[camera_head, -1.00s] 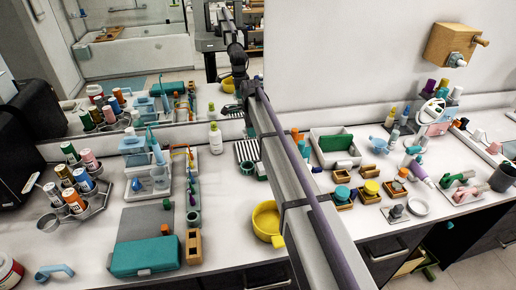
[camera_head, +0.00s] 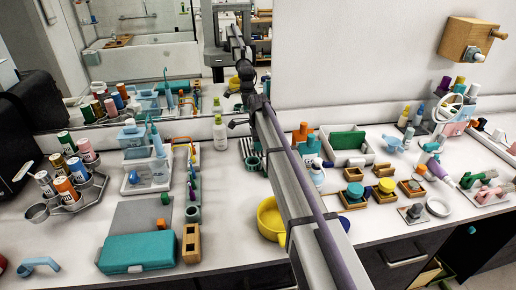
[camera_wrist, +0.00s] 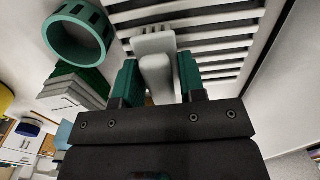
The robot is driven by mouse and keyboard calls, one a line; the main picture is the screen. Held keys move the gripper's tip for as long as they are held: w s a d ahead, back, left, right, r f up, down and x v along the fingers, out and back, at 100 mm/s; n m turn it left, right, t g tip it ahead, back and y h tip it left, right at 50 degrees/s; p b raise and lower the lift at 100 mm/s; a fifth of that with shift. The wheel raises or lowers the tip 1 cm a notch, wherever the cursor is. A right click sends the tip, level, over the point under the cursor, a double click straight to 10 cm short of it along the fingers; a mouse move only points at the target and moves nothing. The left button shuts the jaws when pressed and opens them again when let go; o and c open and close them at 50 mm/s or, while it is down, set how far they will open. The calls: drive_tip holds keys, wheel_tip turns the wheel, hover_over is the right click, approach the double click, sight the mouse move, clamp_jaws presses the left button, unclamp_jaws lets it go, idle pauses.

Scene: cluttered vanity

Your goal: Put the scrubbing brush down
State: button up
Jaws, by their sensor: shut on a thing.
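The scrubbing brush (camera_wrist: 155,45) shows as a pale grey-white piece between the two teal fingers of my gripper (camera_wrist: 159,78) in the wrist view. The fingers are shut on it. Behind it lies a slatted black-and-white rack (camera_wrist: 222,16); I cannot tell whether the brush touches it. In the head view the striped rack (camera_head: 247,148) is at the back of the counter beside my arm, which covers part of it. The brush cannot be made out there.
A green ring-shaped holder (camera_wrist: 78,33) is left of the brush. A white bottle (camera_head: 220,134) stands left of the rack. A yellow pan (camera_head: 270,218) is in front, partly behind my arm. A teal case (camera_head: 137,253) lies front left. The mirror runs along the back.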

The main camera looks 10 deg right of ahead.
drive_tip(key=shift+f, duration=0.15)
drive_tip(key=o, duration=1.1)
drive_tip(key=shift+c, duration=0.2)
wheel_tip(320, 180, up, 13)
drive_tip(key=p, duration=1.2)
drive_tip(key=s+n, duration=1.8)
drive_tip(key=s, duration=2)
drive_tip(key=shift+s+d+f, duration=0.25)
drive_tip(key=shift+s, duration=0.15)
